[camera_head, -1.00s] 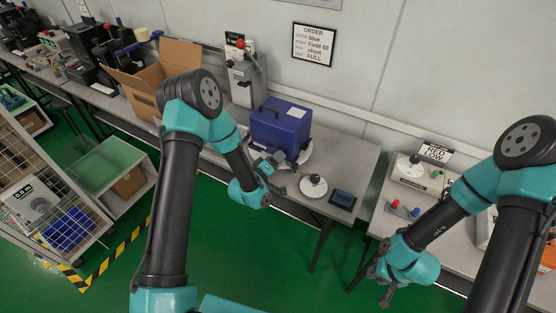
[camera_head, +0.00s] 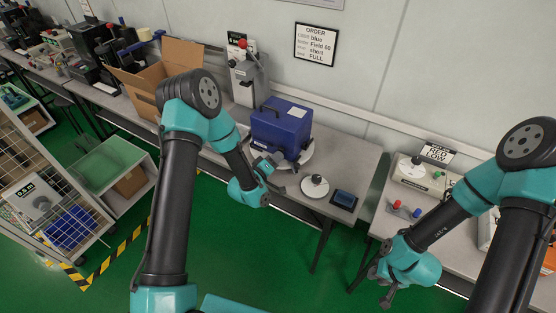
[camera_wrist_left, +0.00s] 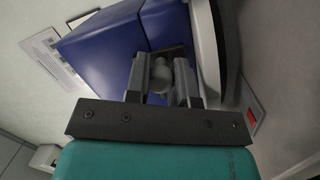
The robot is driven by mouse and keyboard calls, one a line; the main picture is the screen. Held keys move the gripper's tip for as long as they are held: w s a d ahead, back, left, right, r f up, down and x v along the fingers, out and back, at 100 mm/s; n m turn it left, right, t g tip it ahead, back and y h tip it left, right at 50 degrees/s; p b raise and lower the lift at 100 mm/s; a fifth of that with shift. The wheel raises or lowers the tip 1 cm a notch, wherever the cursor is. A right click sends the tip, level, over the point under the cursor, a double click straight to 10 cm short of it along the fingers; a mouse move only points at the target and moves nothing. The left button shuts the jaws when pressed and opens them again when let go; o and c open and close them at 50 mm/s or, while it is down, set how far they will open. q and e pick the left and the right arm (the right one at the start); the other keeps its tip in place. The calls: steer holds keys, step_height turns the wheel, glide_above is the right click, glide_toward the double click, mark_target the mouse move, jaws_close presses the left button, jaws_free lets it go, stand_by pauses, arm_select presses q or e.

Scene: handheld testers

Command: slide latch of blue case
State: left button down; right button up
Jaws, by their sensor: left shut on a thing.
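The blue case (camera_head: 281,127) stands closed on a round white turntable (camera_head: 307,160) on the bench, with a dark handle on top and a pale label. It also fills the upper part of the left wrist view (camera_wrist_left: 113,47). My left gripper (camera_head: 272,161) is at the case's lower front. In the left wrist view its fingers (camera_wrist_left: 161,75) are shut on a small grey latch (camera_wrist_left: 161,72) at the case's front face. The fingers hide part of the latch. My right gripper (camera_head: 388,292) hangs in front of the right bench, away from the case; its finger gap is too small to judge.
A round white dial (camera_head: 314,186) and a dark blue pad (camera_head: 343,199) lie right of the case. An open cardboard box (camera_head: 170,70) and a grey press (camera_head: 245,78) stand behind left. A tester box (camera_head: 418,174) is on the right bench.

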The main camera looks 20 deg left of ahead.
arm_select(q)
steer(key=a, duration=0.2)
steer(key=w+a, duration=0.1)
steer(key=a, duration=0.2)
steer(key=shift+w, duration=0.2)
steer(key=c, duration=1)
jaws_free()
steer(key=shift+o, duration=0.2)
steer(key=shift+s, duration=0.15)
steer(key=v, duration=1.7)
steer(key=shift+s, duration=0.15)
